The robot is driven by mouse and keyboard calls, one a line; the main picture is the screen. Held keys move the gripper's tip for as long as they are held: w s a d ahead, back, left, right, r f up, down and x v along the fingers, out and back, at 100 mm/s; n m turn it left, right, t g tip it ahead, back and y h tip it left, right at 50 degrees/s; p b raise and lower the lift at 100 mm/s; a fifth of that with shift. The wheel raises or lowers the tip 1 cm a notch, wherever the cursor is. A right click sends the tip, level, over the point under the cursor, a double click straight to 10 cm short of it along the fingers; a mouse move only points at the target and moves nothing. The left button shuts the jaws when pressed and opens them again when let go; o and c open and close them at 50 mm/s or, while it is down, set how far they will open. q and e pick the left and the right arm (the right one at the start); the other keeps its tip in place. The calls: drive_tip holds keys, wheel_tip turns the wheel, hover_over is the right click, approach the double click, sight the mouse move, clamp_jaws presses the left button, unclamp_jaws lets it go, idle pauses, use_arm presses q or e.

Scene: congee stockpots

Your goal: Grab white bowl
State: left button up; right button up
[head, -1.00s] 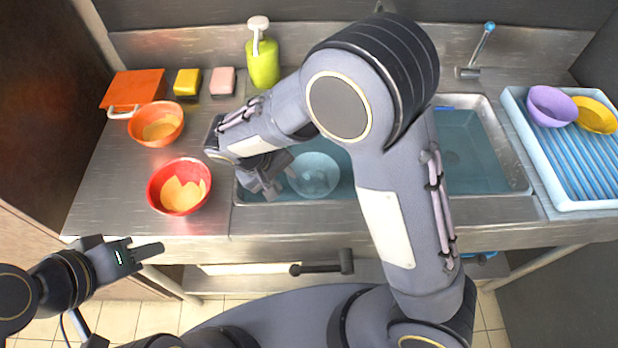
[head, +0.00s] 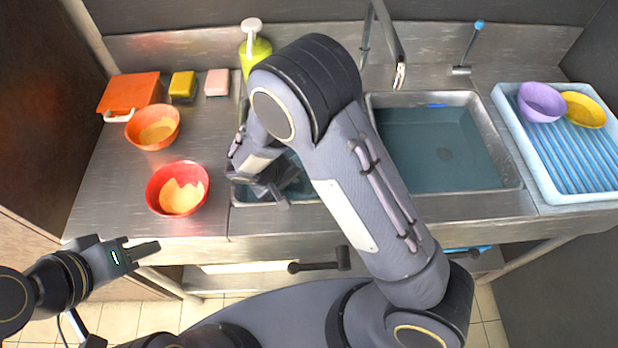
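No white bowl shows now; my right forearm covers much of the left sink basin (head: 305,196), where a pale bowl showed earlier. My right gripper (head: 283,187) reaches down into the left part of that basin. Its fingers look apart, with nothing visible between them. My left gripper (head: 146,251) is low at the left, in front of the counter edge and away from the bowls. It is seen side-on, so its opening is unclear.
An orange bowl (head: 153,128) and a red bowl (head: 181,190) stand on the left counter. A green soap bottle (head: 256,52) stands behind the sink. The faucet (head: 388,35) rises at the back. Purple (head: 541,101) and yellow (head: 584,110) bowls sit in the blue rack (head: 560,165).

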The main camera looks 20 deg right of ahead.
clamp_jaws()
